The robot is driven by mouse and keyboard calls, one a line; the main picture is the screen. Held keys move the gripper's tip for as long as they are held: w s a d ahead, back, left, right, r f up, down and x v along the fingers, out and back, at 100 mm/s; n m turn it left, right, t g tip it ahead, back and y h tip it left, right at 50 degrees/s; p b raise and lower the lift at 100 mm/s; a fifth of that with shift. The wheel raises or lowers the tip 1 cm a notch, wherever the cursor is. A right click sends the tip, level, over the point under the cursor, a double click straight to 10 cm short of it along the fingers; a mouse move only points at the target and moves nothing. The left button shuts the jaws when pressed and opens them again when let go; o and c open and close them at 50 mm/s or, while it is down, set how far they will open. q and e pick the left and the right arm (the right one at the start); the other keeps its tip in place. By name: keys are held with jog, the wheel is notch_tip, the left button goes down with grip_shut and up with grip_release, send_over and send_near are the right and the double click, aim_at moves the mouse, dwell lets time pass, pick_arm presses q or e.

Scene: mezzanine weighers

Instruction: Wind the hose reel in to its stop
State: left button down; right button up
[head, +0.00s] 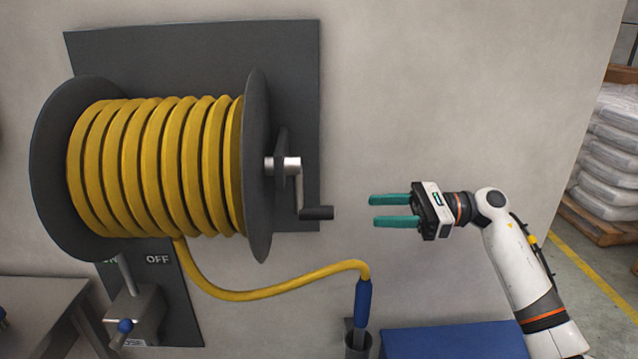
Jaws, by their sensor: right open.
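The hose reel (258,110) is a dark drum with round flanges on a dark wall plate. Several turns of yellow hose (160,165) lie on it. The hose's free end hangs from the drum and curves right to a blue nozzle (362,303), which points down into a grey cup-like holder (357,345). A crank on the reel's right side points down, with a dark handle (318,213) sticking out to the right. My right gripper (372,211) is open and empty, its green fingers pointing left at the handle, apart from it. My left gripper is not in view.
A lever valve (134,312) with ON and OFF marks sits below the reel. A metal table (40,300) stands at lower left and a blue surface (455,342) at lower middle. Stacked sacks (610,150) on a pallet stand at far right. The wall around my gripper is clear.

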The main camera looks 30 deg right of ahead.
jog(key=p, duration=0.3)
send_near(304, 214)
jog(key=p+x, duration=0.1)
jog(key=x, duration=0.1)
jog(key=p+x, duration=0.1)
jog(key=x, duration=0.1)
jog(key=w+x, duration=0.1)
jog(key=x, duration=0.1)
jog(key=shift+d+f+p, duration=0.15)
jog(key=shift+d+p, duration=0.05)
jog(key=shift+p, duration=0.2)
jog(key=shift+w+a+f, duration=0.15)
jog(key=shift+w+a, duration=0.15)
jog(key=shift+a, duration=0.3)
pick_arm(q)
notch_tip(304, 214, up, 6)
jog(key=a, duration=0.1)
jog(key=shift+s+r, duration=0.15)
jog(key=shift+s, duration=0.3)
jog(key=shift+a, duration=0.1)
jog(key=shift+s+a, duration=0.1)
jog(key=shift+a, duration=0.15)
pick_arm(e)
grip_shut()
